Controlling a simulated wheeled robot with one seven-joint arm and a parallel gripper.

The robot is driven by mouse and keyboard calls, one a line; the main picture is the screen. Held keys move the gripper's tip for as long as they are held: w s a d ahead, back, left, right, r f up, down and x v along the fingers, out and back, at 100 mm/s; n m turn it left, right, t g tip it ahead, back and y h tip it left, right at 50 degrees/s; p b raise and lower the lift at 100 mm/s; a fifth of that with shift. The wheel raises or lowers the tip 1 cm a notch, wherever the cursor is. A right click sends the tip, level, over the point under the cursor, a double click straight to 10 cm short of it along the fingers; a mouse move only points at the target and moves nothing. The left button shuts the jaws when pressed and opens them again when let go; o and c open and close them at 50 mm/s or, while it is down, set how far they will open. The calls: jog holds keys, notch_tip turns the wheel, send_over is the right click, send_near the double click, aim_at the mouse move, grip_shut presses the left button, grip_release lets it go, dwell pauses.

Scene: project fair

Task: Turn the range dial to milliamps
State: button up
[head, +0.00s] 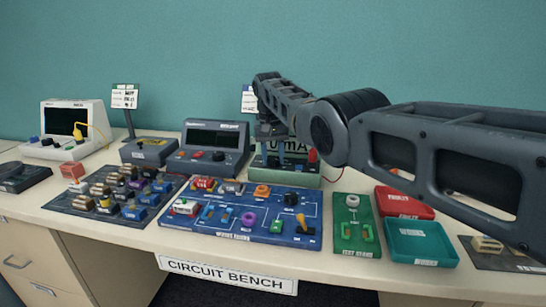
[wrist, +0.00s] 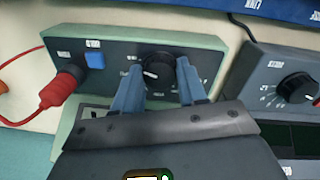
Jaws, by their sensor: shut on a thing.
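The range dial (wrist: 156,62) is a black knob with a white mark, on the front of a pale green meter (wrist: 215,43). My gripper (wrist: 158,70) has its two blue fingers on either side of the dial and is shut on it. In the wrist view the white mark points to the left; the labels around it are too small to read.
A red plug (wrist: 62,88) with a cable and a blue button (wrist: 95,61) sit beside the dial. A grey instrument (head: 208,165) stands close to the meter's left. The blue circuit board (head: 235,233), green board (head: 356,243) and trays (head: 425,262) lie in front.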

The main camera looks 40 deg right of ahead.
aim_at(271, 159)
jog(key=o, duration=1.1)
jog(key=shift+c, duration=0.2)
jog(key=shift+w+a+r, duration=0.1)
jog(key=shift+r, duration=1.85)
jog(key=shift+w+a+r, duration=0.1)
jog(key=shift+r, duration=1.85)
